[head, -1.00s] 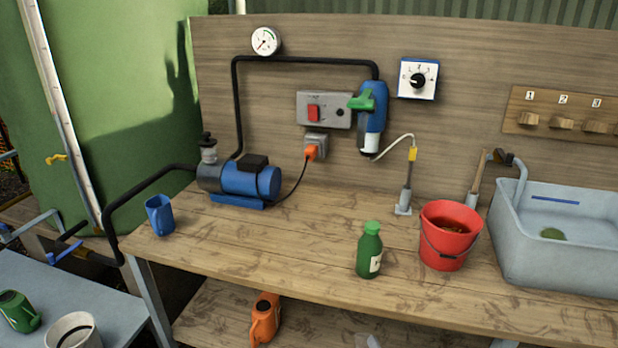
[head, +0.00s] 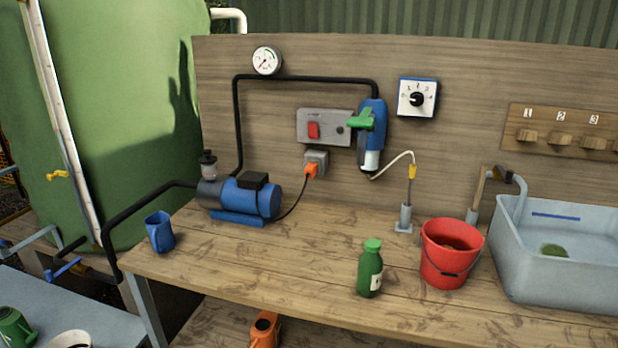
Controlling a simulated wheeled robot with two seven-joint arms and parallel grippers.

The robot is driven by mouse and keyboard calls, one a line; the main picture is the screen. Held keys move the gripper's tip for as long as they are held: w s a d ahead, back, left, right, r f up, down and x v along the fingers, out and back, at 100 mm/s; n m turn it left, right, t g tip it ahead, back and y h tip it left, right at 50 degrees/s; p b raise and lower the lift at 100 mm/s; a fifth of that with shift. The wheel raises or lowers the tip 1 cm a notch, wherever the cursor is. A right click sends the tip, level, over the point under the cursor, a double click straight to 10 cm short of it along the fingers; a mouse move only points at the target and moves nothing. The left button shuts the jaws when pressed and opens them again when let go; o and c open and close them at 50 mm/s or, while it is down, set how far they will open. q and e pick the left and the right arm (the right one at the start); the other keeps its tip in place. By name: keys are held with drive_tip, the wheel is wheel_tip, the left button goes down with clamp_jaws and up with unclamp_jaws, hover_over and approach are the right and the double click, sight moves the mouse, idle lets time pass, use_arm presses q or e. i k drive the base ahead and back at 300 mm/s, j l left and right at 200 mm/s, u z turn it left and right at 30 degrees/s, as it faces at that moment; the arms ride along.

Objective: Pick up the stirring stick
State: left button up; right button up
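Neither of my grippers is in view.
The grey basin (head: 520,268) holds water and a green clump. A green bottle (head: 369,272), a blue jug (head: 160,232), a blue pump (head: 250,198) and a probe in a stand (head: 404,219) are on the wooden bench (head: 260,262). The bench's middle is clear.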

sight(484, 170)
drive_tip(key=i+l+z, duration=0.15)
drive_tip(key=l, duration=0.2)
drive_tip(key=l+z, duration=0.1)
drive_tip(key=l, duration=0.3)
drive_tip(key=i+l+z, duration=0.15)
drive_tip(key=l, duration=0.2)
drive_tip(key=i+l+z, duration=0.15)
drive_tip(key=i+l, duration=0.05)
drive_tip(key=l, duration=0.1)
